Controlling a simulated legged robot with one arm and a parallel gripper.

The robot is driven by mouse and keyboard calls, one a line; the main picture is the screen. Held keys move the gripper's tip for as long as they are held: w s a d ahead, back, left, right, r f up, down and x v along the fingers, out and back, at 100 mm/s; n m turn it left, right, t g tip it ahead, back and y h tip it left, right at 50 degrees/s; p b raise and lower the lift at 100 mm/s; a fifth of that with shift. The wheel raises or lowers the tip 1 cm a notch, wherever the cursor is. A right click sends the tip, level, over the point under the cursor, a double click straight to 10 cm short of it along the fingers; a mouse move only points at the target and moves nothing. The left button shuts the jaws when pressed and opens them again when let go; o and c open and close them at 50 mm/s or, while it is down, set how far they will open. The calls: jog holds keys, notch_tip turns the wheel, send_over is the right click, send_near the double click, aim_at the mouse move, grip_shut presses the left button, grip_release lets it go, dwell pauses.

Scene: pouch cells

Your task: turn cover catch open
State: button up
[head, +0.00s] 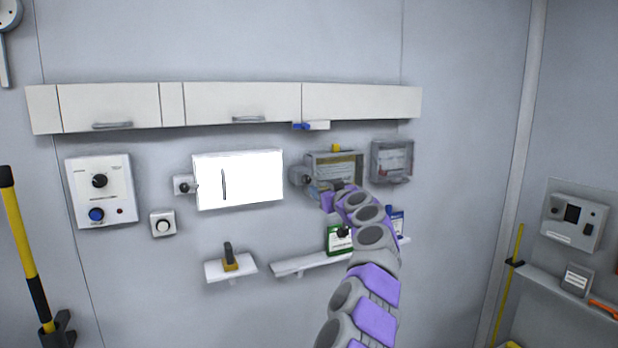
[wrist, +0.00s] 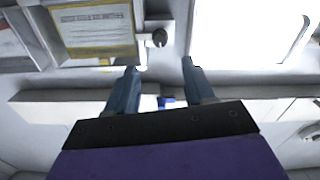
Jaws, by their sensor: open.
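A clear-fronted grey box (head: 347,163) with a yellow-edged label hangs on the wall. A dark round knob on a grey mount (head: 298,176), apparently the cover catch, is at the box's left side. In the wrist view, which looks upside down, the knob (wrist: 159,37) shows beside the box (wrist: 60,54), in line with the gap between my fingers. My gripper (wrist: 160,71) is open and empty, with the knob beyond its fingertips; no contact shows. In the head view my arm partly hides the box's lower edge and my gripper (head: 332,192).
A bright white panel (head: 240,180) is left of the box, and a smaller grey box (head: 391,160) is right. Wall cabinets (head: 230,103) run above, with a blue-handled item (head: 302,126) under them. A shelf (head: 300,265) with a green box (head: 338,240) is below.

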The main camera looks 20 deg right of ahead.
aim_at(309, 181)
jog(key=shift+w+d+p, duration=0.15)
jog(key=shift+w+p, duration=1.05)
jog(key=shift+w, duration=1.7)
jog(key=shift+w+f+p, duration=0.2)
jog(key=shift+w+p, duration=0.2)
jog(key=shift+w, duration=0.35)
jog(key=shift+w+r+p, duration=0.15)
jog(key=shift+w+p, duration=0.4)
jog(key=shift+w, duration=0.15)
jog(key=shift+w+p, duration=0.65)
jog(key=shift+w, duration=0.25)
jog(key=shift+c, duration=0.4)
grip_shut()
